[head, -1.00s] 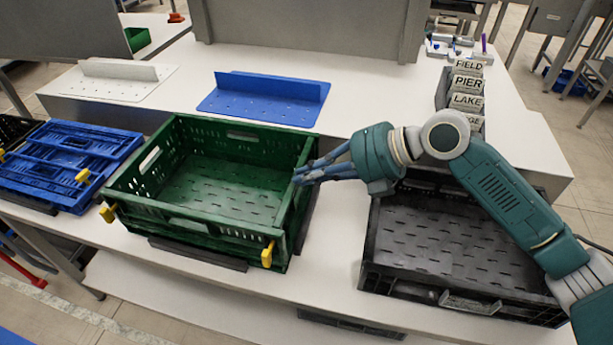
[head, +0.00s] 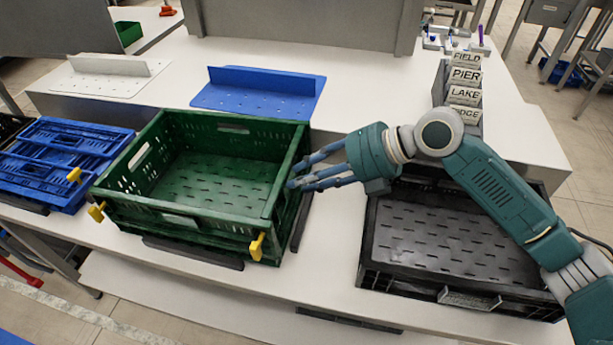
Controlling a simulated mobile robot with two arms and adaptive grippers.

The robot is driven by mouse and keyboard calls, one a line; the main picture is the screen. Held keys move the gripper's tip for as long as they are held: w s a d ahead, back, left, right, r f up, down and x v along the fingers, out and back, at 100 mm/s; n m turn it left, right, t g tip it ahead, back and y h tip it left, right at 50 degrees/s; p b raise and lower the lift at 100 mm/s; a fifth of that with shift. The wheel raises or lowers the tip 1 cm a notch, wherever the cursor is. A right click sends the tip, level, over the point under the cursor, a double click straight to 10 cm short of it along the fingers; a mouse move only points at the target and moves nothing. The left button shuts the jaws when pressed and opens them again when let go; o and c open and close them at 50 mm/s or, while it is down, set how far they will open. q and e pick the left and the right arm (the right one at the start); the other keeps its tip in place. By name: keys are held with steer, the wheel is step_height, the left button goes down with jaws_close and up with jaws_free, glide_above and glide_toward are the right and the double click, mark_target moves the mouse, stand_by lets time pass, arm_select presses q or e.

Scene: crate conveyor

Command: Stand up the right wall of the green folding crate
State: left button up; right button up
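The green folding crate (head: 200,222) stands left of centre in the head view, with its front, back and left walls up. Its right wall (head: 290,180) also stands, looking near upright; whether it is latched I cannot tell. My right gripper (head: 291,174) is at the outer side of this wall, near its middle. Its blue fingers are spread, with nothing seen between them. The fingertips are at or very close to the wall; contact is unclear. My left gripper is not in view.
A black crate (head: 370,265) lies right of the green one, under my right arm. Folded blue crates (head: 70,150) lie at the left. A blue plate (head: 258,95) and a white plate (head: 105,80) lie behind. Labelled blocks (head: 465,78) stand at back right.

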steer(key=v, duration=1.1)
steer(key=shift+d+r, duration=0.25)
steer(key=shift+d, duration=0.1)
steer(key=shift+r, duration=0.1)
